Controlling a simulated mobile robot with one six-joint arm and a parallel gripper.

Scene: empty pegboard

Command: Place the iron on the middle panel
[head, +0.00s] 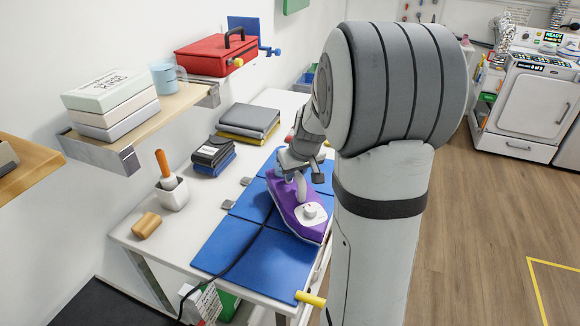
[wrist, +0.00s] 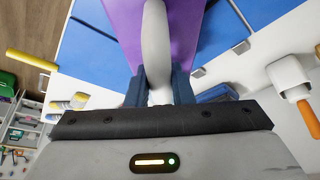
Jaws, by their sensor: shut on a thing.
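The purple iron (head: 290,209) has a white handle and a white cap near one end. My gripper (head: 296,172) is shut on the handle from above. In the wrist view the gripper fingers (wrist: 159,88) close on the white handle (wrist: 155,45), with the purple body (wrist: 184,18) beyond. The iron is over the right part of the middle blue panel (head: 253,202), its lower end reaching toward the table's right edge. I cannot tell whether its base touches the panel. The front blue panel (head: 235,250) is bare except for the black cord (head: 248,249).
Left of the panels are a white pot with a wooden-handled tool (head: 173,195), a wooden roller (head: 146,225) and dark boxes (head: 212,152). Folded cloths (head: 248,121) lie behind. A red toolbox (head: 214,54) sits on a wall shelf. A yellow peg (head: 311,299) juts from the front edge.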

